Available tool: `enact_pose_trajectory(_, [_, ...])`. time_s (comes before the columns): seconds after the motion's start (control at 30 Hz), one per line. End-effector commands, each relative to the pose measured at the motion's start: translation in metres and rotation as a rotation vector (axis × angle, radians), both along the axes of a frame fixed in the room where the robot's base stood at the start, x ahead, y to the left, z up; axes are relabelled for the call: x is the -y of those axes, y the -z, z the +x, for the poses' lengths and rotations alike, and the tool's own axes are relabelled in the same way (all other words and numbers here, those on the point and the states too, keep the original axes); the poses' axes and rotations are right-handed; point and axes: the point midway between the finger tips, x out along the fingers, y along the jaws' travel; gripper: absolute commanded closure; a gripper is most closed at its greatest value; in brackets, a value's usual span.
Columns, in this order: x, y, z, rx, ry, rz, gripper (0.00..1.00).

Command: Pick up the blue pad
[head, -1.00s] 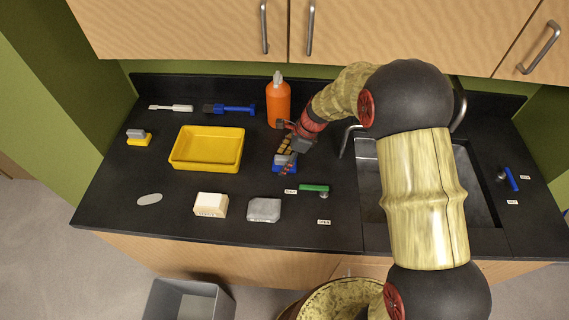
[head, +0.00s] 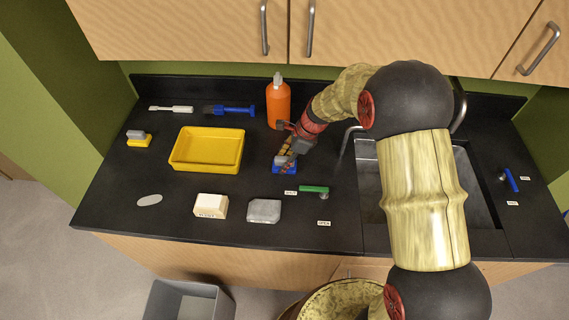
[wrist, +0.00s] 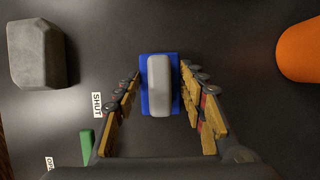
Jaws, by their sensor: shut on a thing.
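The blue pad (head: 284,170), a blue block with a grey grip on top, is on the black counter in front of the orange bottle. My gripper (head: 287,157) is over it, pointing down, with its fingers shut on it. In the wrist view the blue pad (wrist: 160,85) lies between the tips of my gripper (wrist: 161,76), one finger on each side. The pad appears to rest on the counter. The fingers hide part of it in the head view.
An orange bottle (head: 278,104) stands close behind. A yellow tray (head: 207,168) is to the left. A green-handled lever (head: 314,189), a grey block (head: 264,210) and a cream block (head: 211,206) lie nearer the front. The sink (head: 365,185) is to the right.

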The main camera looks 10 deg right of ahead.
Motion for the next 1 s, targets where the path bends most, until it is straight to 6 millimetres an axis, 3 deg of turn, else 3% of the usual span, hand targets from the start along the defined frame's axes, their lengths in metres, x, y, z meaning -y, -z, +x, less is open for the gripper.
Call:
enact_pose_trajectory(0.27, [0.0, -0.007, 0.0, 0.001, -0.001, 0.0, 0.85])
enact_pose_trajectory(0.47, [0.0, -0.033, 0.001, 0.003, 0.0, 0.001, 0.85])
enact_pose_trajectory(0.8, [-0.027, -0.098, -0.047, 0.004, -0.003, 0.0, 0.85])
enact_pose_trajectory(1.0, [-0.048, -0.113, -0.085, 0.002, -0.004, 0.001, 0.85])
